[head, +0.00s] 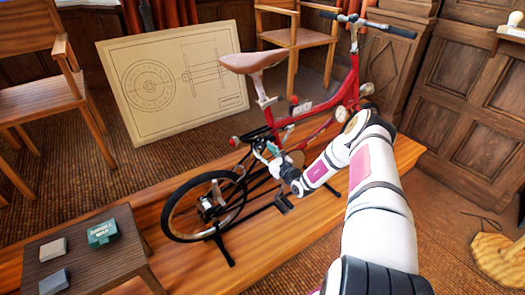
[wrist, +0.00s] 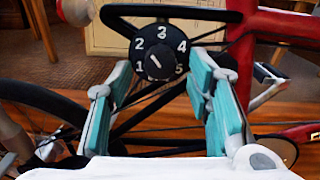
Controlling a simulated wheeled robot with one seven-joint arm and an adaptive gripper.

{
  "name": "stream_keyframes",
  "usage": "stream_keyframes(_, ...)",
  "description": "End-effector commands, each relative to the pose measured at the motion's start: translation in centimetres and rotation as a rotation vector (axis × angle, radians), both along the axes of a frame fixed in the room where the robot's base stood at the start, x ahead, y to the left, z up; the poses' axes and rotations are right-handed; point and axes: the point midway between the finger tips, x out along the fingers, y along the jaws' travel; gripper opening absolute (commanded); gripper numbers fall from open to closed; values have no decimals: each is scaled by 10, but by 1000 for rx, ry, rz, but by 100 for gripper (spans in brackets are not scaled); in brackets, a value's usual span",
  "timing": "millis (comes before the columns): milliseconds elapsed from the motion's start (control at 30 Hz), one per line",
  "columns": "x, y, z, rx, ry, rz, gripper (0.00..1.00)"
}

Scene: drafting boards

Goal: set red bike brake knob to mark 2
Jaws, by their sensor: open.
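The red bike (head: 345,95) stands upright on a wooden platform in the head view. In the wrist view its brake knob (wrist: 158,60) is a round black dial with white numbers 1 to 5. A short white pointer line on it slants toward the upper left, seemingly between 1 and 2; the exact reading is hard to tell. My gripper (wrist: 160,78) is open, with one teal-padded finger to the left of the knob and one to the right. Gaps show between fingers and knob. In the head view my gripper (head: 270,158) is beside the bike frame, and the knob cannot be made out.
A drafting board (head: 170,120) leans behind the bike. A small dark table (head: 105,262) with several small blocks stands at the lower left. Wooden chairs (head: 40,70) are at the left and back. The rear wheel (head: 185,225) and dark frame tubes are close to my gripper.

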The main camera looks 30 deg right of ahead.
Motion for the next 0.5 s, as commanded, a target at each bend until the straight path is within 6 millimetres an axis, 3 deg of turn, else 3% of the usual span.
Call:
stream_keyframes(300, -65, -3, -1, 2, 4, -2, 46)
stream_keyframes(500, -93, -3, -1, 1, 4, -1, 46)
